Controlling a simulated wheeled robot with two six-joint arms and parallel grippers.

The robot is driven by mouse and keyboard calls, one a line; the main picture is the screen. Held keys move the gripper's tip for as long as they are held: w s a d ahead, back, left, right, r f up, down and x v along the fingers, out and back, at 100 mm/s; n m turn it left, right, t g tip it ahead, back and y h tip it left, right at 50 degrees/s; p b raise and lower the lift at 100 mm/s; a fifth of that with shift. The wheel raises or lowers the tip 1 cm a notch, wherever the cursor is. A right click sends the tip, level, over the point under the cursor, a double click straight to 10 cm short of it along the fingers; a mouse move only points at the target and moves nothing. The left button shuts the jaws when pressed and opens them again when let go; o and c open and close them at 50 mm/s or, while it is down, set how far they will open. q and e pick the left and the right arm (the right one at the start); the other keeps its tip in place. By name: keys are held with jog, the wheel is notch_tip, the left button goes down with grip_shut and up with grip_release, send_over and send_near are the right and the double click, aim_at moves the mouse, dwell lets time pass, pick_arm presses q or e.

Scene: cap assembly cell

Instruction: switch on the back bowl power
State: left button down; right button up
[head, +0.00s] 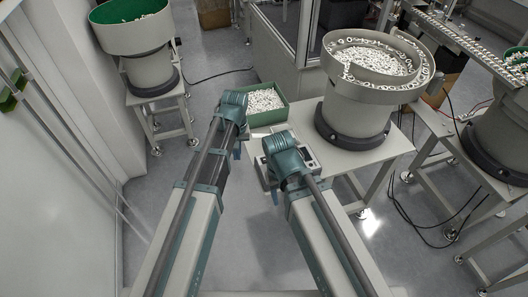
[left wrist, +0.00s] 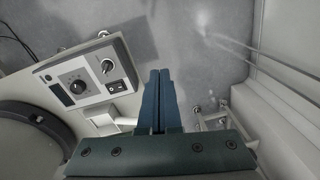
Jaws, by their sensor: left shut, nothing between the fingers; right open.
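A grey control box (head: 306,163) sits at the near edge of the white table, partly hidden behind my right gripper in the head view. The switch's position is too small to tell. A bowl feeder (head: 370,75) full of white parts stands on that table. My left gripper (head: 238,150) is shut and empty; its fingers (left wrist: 158,100) are beside the box, apart from the switch. My right gripper (head: 275,190) is open, in front of the box.
Another feeder with a green-lined bowl (head: 135,35) stands at the back left, and a further one (head: 500,135) at the right. A pale wall (head: 60,190) runs along the left. Cables lie on the floor.

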pick_arm(q)
jog(key=n, duration=0.2)
send_over(263, 159)
jog(key=d, duration=0.1)
jog(key=shift+w+d+r+y, duration=0.3)
jog(key=shift+d+y, duration=0.1)
jog(key=shift+d, duration=0.2)
jog(key=shift+f, duration=0.2)
jog(key=f+b, duration=0.4)
jog(key=a+f+b, duration=0.1)
jog(key=f+b, duration=0.8)
jog(key=shift+s+a+f+b, duration=0.25)
jog(key=shift+a+f+b, duration=0.1)
